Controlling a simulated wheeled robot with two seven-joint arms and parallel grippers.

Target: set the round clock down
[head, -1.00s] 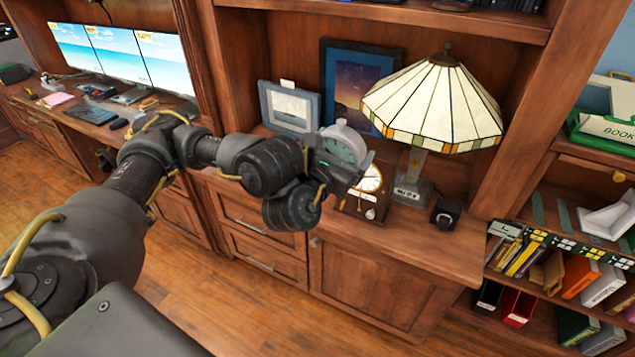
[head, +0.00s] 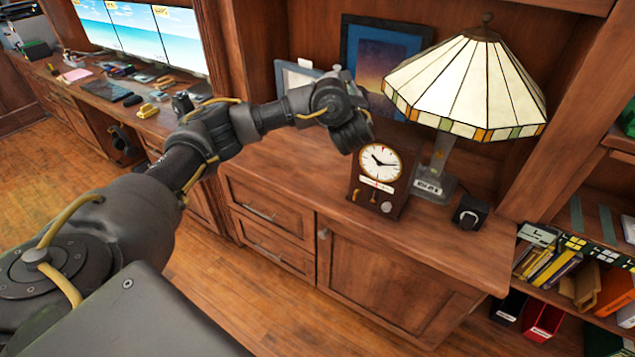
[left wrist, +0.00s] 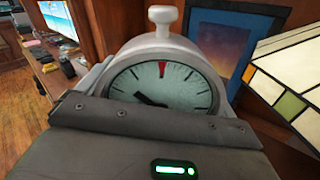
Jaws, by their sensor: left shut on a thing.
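The round clock (left wrist: 165,85) has a pale grey case, a knob on top and a greenish dial with a red mark at the top. In the left wrist view it stands upright behind the grey jaws of my left gripper (left wrist: 150,117), which is shut on it and hides the lower part of the dial. In the head view my own wrist hides the gripper and nearly all of the clock, above the back of the wooden cabinet top (head: 290,185). I cannot tell how far its base is from the surface. My right gripper is not in view.
A wooden clock (head: 380,163) stands right of my wrist, with a glass-shaded lamp (head: 470,85) and small black box (head: 469,212) further right. Picture frames (head: 380,55) lean at the back. The cabinet top's left front is clear.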

